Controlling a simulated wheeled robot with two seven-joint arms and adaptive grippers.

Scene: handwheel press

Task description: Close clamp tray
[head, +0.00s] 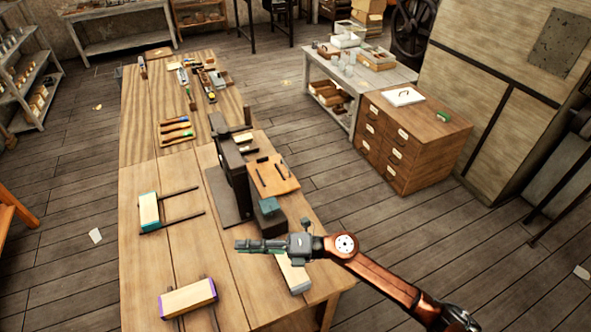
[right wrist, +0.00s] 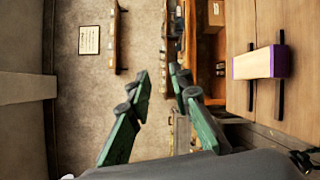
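No label marks the clamp tray, so I cannot tell which of the drawer-like blocks it is. A pale wood block with teal ends (head: 149,211) sits out on two dark rails left of the dark press (head: 232,175). A block with purple ends (head: 188,298) is on dark rails at the near edge; it also shows in the right wrist view (right wrist: 258,62). A pale block with a grey end (head: 294,277) is partly hidden under my right gripper (head: 240,246). That gripper is above the table, pointing left; its green fingers (right wrist: 160,76) are apart and empty. My left gripper is out of view.
A wooden board with dark rods (head: 273,178) and a teal-topped dark block (head: 268,209) stand right of the press. Tools lie at the table's far end. A drawer cabinet (head: 412,140) stands to the right. The table's left part between the teal and purple blocks is clear.

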